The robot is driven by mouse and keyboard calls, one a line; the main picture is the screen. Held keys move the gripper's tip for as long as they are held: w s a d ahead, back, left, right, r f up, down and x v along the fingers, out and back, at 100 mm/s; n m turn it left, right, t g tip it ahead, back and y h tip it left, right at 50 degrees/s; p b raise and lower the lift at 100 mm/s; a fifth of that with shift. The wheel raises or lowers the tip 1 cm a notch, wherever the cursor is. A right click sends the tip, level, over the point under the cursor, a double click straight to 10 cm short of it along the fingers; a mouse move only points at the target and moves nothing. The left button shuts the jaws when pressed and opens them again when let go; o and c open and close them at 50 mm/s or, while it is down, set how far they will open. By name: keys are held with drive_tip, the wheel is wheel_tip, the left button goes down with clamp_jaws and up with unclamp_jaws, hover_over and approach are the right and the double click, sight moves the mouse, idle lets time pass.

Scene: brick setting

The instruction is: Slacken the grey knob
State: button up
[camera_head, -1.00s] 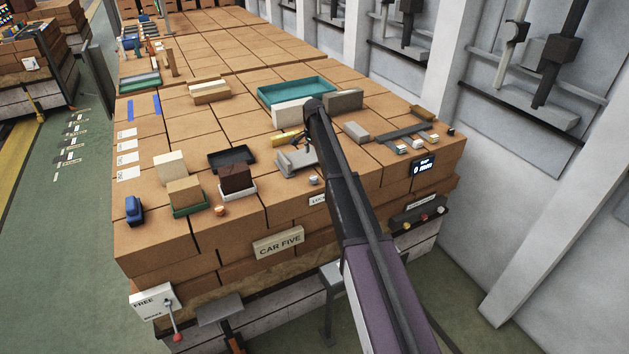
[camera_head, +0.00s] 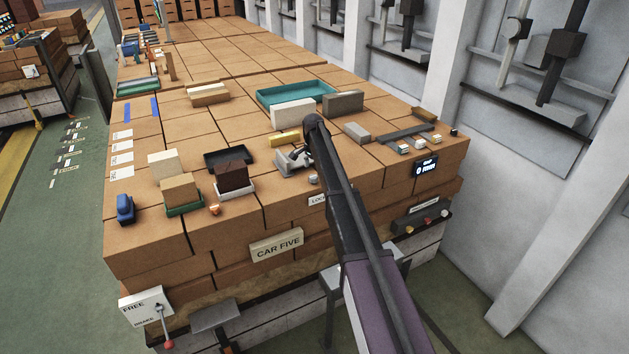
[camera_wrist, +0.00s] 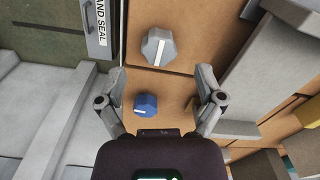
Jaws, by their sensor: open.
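The grey knob (camera_wrist: 158,47) is a faceted grey cap with a white line across its top, on the brown block surface in the wrist view. In the head view a small grey knob (camera_head: 313,179) sits near the front edge, beside my arm. A smaller blue knob (camera_wrist: 145,104) with a white mark lies nearer my palm in the wrist view. My gripper (camera_wrist: 160,73) is open and empty; its fingers stand apart on either side, with the grey knob just beyond the tips. In the head view my gripper (camera_head: 300,156) is low over the bench, partly hidden by the arm.
Brown and tan blocks, such as the dark brown one (camera_head: 233,177), stand left of my gripper. A yellow bar (camera_head: 284,139) and a cream block (camera_head: 292,113) lie behind it. A teal tray (camera_head: 270,97) is farther back. A sign plate (camera_wrist: 97,30) borders the knobs.

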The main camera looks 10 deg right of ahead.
sight(314, 176)
drive_tip(key=shift+f+b, duration=1.35)
drive_tip(key=shift+f, duration=0.3)
drive_tip(key=c, duration=1.1)
